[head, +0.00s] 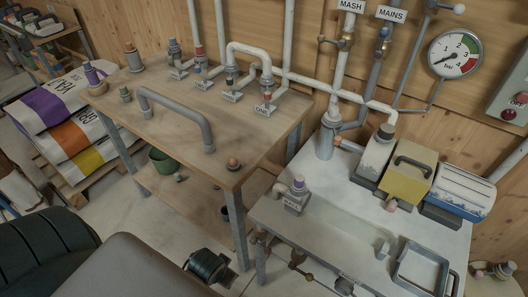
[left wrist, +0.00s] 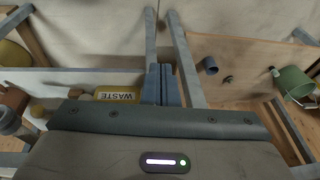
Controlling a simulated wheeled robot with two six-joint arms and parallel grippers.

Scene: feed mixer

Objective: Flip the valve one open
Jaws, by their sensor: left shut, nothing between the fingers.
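Valve one (head: 267,91) is in the head view, a small pipe fitting with a red band and a label reading ONE, at the right back of the wooden table. A pale bent pipe arches beside it. The exact pose of its handle is too small to tell. My left gripper (left wrist: 166,85) shows in the left wrist view with its two blue-grey fingers together, empty. It is among table legs, away from valve one, which that view does not show. My right gripper is in neither view.
The wooden table (head: 130,90) holds a grey arched handle (head: 176,108) in front of the valves. A white bench (head: 335,225) stands at right with a yellow box (head: 405,182). A green bucket (head: 162,160) sits on the lower shelf. Bags (head: 65,125) lie at left.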

